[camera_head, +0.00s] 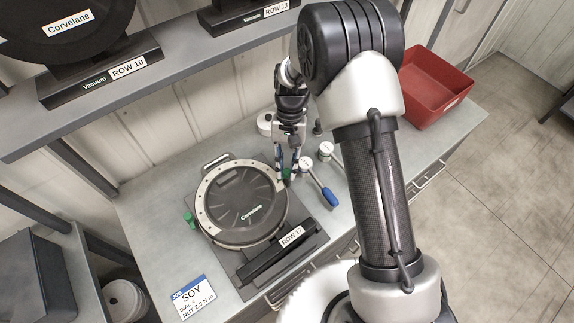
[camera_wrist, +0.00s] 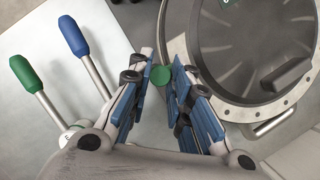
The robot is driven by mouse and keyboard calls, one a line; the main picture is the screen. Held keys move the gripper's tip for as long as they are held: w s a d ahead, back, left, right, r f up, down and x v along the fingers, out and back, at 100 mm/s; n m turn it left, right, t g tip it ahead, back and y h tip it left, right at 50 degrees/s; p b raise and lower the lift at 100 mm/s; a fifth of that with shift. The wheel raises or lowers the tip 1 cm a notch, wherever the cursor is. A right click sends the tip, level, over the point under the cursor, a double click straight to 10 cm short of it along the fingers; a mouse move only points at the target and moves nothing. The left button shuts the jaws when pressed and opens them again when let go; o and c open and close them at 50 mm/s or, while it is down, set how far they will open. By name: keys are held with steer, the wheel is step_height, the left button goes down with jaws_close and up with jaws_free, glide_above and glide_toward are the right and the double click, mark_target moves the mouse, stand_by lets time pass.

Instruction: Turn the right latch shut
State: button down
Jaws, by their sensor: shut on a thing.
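The seed meter (camera_head: 243,203), a round black-lidded housing with a pale bolted rim, lies on the grey bench. Its right latch has a green knob (camera_head: 287,173) at the right side of the rim, mostly covered by my fingers. The green knob also shows in the wrist view (camera_wrist: 161,75), between my fingertips. My gripper (camera_head: 287,177) points down there and is shut on this knob. In the wrist view my blue-padded fingers (camera_wrist: 160,82) stand on both sides of it. The left latch's green knob (camera_head: 188,217) stands at the opposite side, clear of me.
Close beside my gripper lie a blue-handled dial tool (camera_head: 328,196) and a green-handled one (camera_wrist: 26,73). A red bin (camera_head: 433,88) stands at the back right. A SOY card (camera_head: 190,298) lies at front left. A shelf (camera_head: 180,55) overhangs the back.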

steer(key=c, duration=1.5)
jaws_free()
steer(key=shift+o, duration=0.2)
steer(key=v, duration=1.2)
steer(key=shift+r, duration=0.1)
